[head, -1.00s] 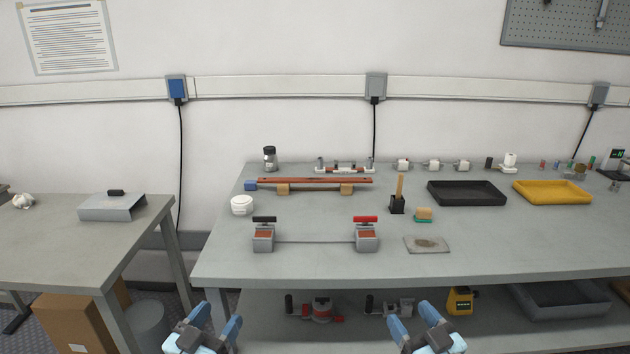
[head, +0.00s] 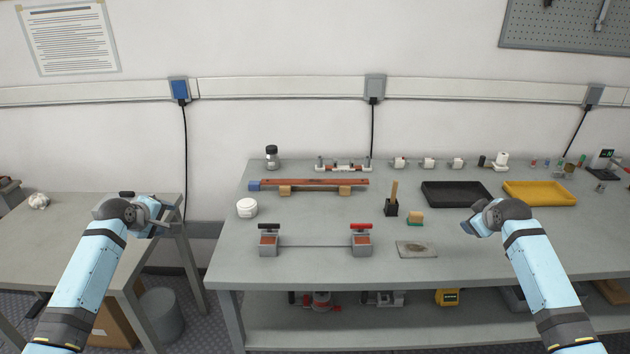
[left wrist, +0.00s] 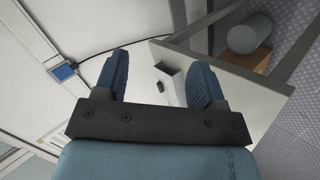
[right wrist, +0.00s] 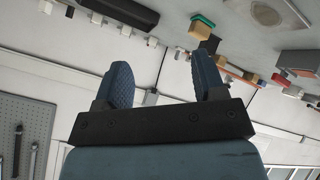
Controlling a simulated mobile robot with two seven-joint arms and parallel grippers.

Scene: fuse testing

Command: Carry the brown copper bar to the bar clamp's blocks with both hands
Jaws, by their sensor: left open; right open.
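The brown copper bar (head: 320,184) lies across two wooden supports toward the back of the table, with a blue piece at its left end. The bar clamp has two grey blocks, the left one (head: 269,243) with a black handle and the right one (head: 361,242) with a red handle, joined by a thin rod in front of the bar. My left gripper (head: 160,218) is open and empty, left of the table; its spread fingers show in the left wrist view (left wrist: 160,82). My right gripper (head: 470,228) is open and empty over the table's right part; its fingers show in the right wrist view (right wrist: 160,82).
A black tray (head: 455,195) and a yellow tray (head: 540,194) lie at right.

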